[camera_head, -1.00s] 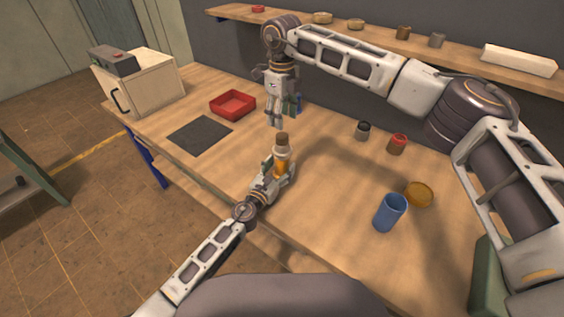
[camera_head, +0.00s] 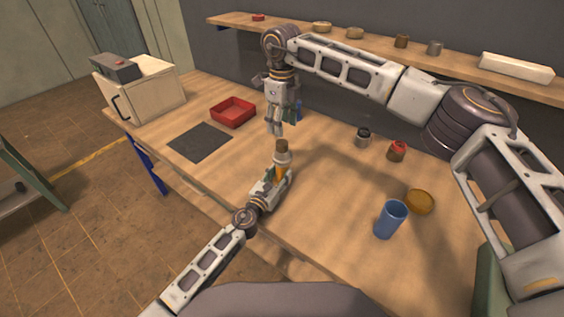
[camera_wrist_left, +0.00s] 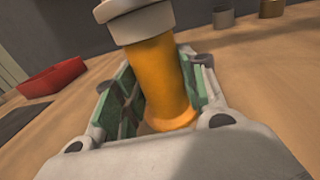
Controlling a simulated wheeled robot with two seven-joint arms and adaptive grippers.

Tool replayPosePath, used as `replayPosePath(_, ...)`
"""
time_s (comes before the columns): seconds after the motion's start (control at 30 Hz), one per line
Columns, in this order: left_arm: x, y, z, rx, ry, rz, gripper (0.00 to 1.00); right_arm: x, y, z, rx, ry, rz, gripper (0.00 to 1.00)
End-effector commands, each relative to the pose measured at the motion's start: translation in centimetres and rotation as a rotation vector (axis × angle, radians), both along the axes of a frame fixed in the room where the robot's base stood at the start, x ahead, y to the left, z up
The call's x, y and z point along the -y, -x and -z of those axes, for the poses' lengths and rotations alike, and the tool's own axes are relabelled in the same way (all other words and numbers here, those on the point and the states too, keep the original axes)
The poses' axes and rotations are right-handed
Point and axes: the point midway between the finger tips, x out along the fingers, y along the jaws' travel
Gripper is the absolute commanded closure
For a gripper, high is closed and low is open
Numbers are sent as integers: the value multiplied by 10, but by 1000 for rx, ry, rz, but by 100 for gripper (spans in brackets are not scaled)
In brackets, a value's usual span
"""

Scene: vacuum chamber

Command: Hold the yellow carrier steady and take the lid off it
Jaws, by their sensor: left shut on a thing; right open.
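The yellow carrier (camera_head: 281,172) stands upright near the front of the bench, and it fills the middle of the left wrist view (camera_wrist_left: 160,80). Its lid (camera_head: 282,155) is on top, a pale disc with a brown knob. The lid's lower part shows in the left wrist view (camera_wrist_left: 140,20). My left gripper (camera_head: 277,178) is shut around the carrier's body, with its green-padded fingers (camera_wrist_left: 125,95) on either side. My right gripper (camera_head: 275,128) is open and empty. It points down just above and slightly left of the lid, apart from it.
A red tray (camera_head: 233,112) and a dark mat (camera_head: 200,142) lie to the left, by a cream box-shaped device (camera_head: 150,88). A blue cup (camera_head: 390,219), an amber dish (camera_head: 420,201), a red-topped jar (camera_head: 397,150) and a grey-black container (camera_head: 362,137) stand to the right.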

Motion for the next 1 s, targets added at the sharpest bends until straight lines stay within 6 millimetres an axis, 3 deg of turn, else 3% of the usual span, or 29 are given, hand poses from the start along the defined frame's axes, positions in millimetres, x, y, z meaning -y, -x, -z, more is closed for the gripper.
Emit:
replayPosePath(0.37,0,0,0,0,0,0,100,0,0,0,0,0,128,46)
replayPosePath(1.0,0,0,0,-1,0,0,100,0,0,0,0,0,643,46)
